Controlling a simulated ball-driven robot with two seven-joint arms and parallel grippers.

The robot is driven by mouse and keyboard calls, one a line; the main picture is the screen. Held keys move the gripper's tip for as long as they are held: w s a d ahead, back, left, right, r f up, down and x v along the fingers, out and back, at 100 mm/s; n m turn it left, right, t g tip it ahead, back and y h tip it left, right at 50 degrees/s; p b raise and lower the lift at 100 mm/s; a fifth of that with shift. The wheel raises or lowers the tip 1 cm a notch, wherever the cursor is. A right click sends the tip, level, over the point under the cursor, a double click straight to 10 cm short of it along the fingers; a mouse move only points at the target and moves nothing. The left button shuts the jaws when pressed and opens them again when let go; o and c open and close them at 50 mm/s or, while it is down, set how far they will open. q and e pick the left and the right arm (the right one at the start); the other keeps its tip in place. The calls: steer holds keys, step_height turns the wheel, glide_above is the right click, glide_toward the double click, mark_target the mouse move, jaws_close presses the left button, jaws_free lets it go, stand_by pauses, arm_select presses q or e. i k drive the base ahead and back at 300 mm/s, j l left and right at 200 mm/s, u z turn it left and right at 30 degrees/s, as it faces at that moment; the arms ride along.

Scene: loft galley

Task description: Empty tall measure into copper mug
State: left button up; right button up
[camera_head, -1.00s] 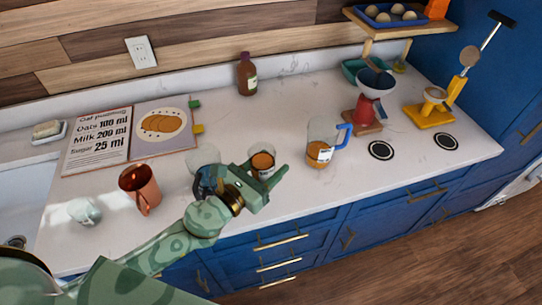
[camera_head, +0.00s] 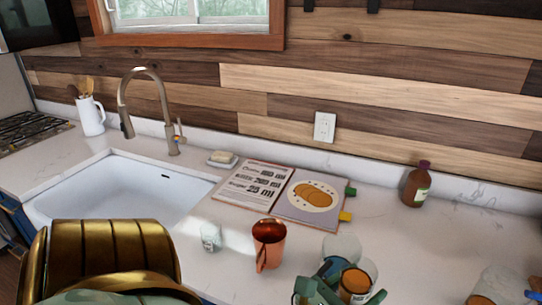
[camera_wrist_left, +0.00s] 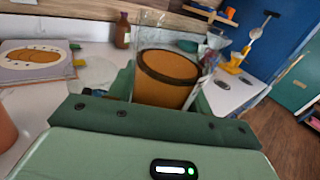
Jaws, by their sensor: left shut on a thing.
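The tall measure (camera_head: 357,279) is a clear glass vessel with brown contents, upright at the lower right of the head view. In the left wrist view the measure (camera_wrist_left: 168,75) stands between the green fingers, its brown contents with a dark rim band. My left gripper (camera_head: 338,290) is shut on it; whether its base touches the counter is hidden. The copper mug (camera_head: 268,243) stands upright on the counter left of the gripper, apart from it. A sliver of the mug (camera_wrist_left: 5,130) shows at the left wrist view's edge. My right gripper is not in view.
A clear round glass item (camera_head: 342,247) is just behind the measure. A small pale glass (camera_head: 210,238) stands left of the mug, and an open recipe book (camera_head: 285,192) lies behind it. A brown bottle (camera_head: 416,186) stands at the back right. The sink (camera_head: 125,190) is at left.

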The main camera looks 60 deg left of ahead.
mark_target(269, 235)
steer(key=u, duration=1.3)
steer(key=i+l, duration=0.15)
steer(key=l, duration=0.15)
steer(key=i+l, duration=0.1)
steer(key=l, duration=0.15)
steer(key=u, duration=0.05)
